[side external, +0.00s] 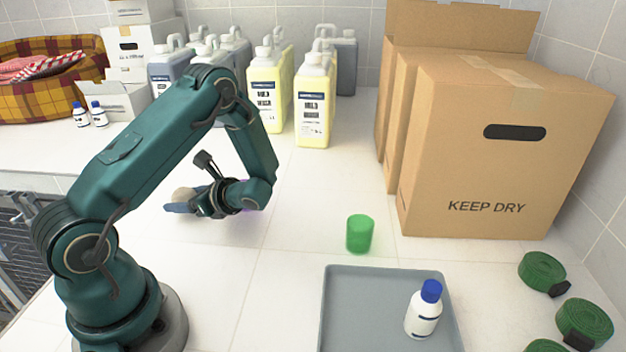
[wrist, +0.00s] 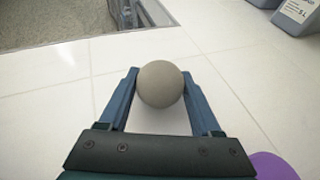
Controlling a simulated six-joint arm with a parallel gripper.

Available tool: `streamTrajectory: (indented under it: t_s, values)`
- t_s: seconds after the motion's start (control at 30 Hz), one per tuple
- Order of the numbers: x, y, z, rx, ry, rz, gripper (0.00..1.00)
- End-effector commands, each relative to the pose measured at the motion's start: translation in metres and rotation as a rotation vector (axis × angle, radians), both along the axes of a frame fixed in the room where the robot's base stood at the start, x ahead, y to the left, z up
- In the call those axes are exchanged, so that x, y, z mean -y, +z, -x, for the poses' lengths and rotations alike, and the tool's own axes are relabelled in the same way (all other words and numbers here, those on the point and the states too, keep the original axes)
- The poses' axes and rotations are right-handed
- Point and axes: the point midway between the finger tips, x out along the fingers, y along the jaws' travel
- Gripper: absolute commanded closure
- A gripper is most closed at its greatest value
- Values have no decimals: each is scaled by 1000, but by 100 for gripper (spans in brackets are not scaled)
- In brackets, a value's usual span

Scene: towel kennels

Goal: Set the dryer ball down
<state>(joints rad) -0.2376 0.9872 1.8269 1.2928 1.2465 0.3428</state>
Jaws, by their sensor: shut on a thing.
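The dryer ball (wrist: 161,84) is a round grey ball. In the wrist view it sits between the two blue fingers of my gripper (wrist: 160,88), which touch it on both sides. In the side view the ball (side external: 184,195) is a pale shape at the tips of my gripper (side external: 178,202), left of the wrist and partly hidden by a finger. The gripper is low over the white tiled counter (side external: 290,180); I cannot tell whether the ball touches the surface.
A green cup (side external: 360,234) stands right of centre. A grey tray (side external: 345,310) holds a white bottle (side external: 423,312). Large cartons (side external: 500,160) and green rolled straps (side external: 541,270) are at right, jugs (side external: 313,100) behind, a basket (side external: 50,90) back left.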

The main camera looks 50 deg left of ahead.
Motion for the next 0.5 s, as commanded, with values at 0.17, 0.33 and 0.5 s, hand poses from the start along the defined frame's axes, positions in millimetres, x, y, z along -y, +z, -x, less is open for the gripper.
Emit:
streamTrajectory:
  t_s: [0.17, 0.33, 0.5]
  values:
    - [0, -14, 0, 0, -1, -1, 89]
    - [0, -15, 0, 2, -1, -1, 89]
    - [0, -16, 0, 1, -1, -1, 89]
